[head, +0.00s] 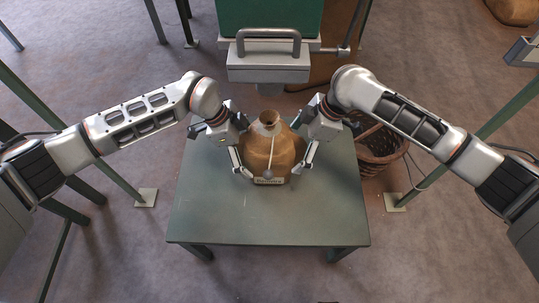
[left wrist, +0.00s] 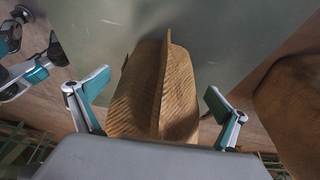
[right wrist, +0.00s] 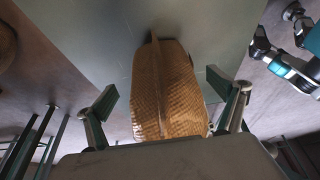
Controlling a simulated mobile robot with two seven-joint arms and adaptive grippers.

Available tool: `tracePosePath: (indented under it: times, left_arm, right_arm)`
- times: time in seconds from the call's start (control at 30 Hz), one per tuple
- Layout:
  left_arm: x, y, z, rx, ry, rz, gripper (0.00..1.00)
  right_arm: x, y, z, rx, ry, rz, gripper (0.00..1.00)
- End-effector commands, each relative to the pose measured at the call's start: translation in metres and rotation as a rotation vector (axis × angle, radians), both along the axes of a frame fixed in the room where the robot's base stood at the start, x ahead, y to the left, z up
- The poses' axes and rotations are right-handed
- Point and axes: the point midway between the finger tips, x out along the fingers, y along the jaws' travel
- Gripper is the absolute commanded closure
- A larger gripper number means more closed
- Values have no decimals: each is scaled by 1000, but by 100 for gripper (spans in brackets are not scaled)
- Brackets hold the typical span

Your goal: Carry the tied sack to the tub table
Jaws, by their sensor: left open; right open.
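A plump brown sack (head: 262,145) stands upright on the green table (head: 265,220), near its back edge. It has a narrow neck, a pale cord hanging down its front and a small pale label at its foot, too small to read surely. My left gripper (head: 241,160) is open at the sack's left side, and my right gripper (head: 308,158) is open at its right side. The sack shows between the spread fingers in the left wrist view (left wrist: 150,90) and the right wrist view (right wrist: 165,90). I cannot tell whether any finger touches it.
A green hopper (head: 268,15) with a grey handled gate (head: 268,62) hangs just behind the sack. A wicker basket (head: 380,155) stands on the floor right of the table. Green posts stand on both sides. The table's front half is clear. Another brown sack (head: 515,10) lies at the far right.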

Motion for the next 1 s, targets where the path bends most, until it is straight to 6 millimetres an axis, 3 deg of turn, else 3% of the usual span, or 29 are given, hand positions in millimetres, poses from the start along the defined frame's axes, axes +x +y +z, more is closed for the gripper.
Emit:
tracePosePath:
  times: [0.37,0.47,0.67,0.7,1.0]
  left_arm:
    - [0,-2,-5,1,0,0,0]
    - [0,-2,-5,0,0,0,21]
    - [0,-2,-5,0,0,0,73]
    - [0,-2,-5,0,0,0,75]
    - [1,-3,0,-3,-6,-2,75]
  right_arm:
    - [0,2,-5,0,-1,0,5]
    - [0,2,-5,0,-1,0,26]
    - [0,2,-5,0,-1,0,78]
    - [0,2,-5,0,-1,0,82]
    - [2,3,0,4,-7,-2,82]
